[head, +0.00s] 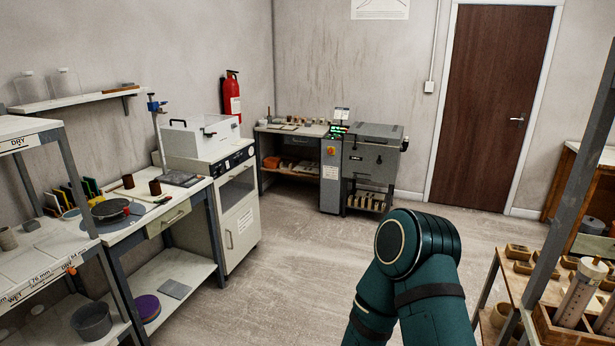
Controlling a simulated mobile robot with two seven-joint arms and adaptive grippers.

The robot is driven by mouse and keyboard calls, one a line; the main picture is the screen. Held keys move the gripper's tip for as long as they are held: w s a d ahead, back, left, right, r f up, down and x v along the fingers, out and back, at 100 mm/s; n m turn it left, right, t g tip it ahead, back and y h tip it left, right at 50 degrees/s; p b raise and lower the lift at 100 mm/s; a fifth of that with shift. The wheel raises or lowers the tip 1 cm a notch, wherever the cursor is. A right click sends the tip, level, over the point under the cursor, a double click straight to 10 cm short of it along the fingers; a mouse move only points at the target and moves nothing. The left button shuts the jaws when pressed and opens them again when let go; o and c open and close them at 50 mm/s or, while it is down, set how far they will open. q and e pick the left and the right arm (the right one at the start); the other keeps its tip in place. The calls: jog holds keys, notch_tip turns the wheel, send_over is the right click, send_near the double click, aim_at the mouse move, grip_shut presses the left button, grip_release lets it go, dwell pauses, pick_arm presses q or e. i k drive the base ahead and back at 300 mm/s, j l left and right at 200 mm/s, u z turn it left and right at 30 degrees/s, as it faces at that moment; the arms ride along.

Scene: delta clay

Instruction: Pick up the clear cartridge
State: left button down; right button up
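A clear tube with a white top, which looks like a clear cartridge (576,298), stands slightly tilted in a wooden holder (560,338) on the rack at the lower right. A second similar clear tube (606,318) stands beside it, cut off by the right edge. I cannot tell which of the two the task means. A dark green arm link of mine rises at the bottom centre, left of the rack and apart from the tubes. Neither of my grippers shows in the head view.
The wooden rack (515,285) has a grey upright post (560,170) in front of it and several small wooden blocks on it. A workbench (135,212) and shelves line the left. A grey machine (368,155) stands at the back. The middle floor (300,255) is clear.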

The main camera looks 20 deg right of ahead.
aim_at(582, 288)
jog(key=i+z, duration=0.15)
jog(key=z, duration=0.35)
jog(key=i+z, duration=0.2)
jog(key=z, duration=0.3)
jog(key=i+j+z, duration=0.1)
jog(key=z, duration=0.35)
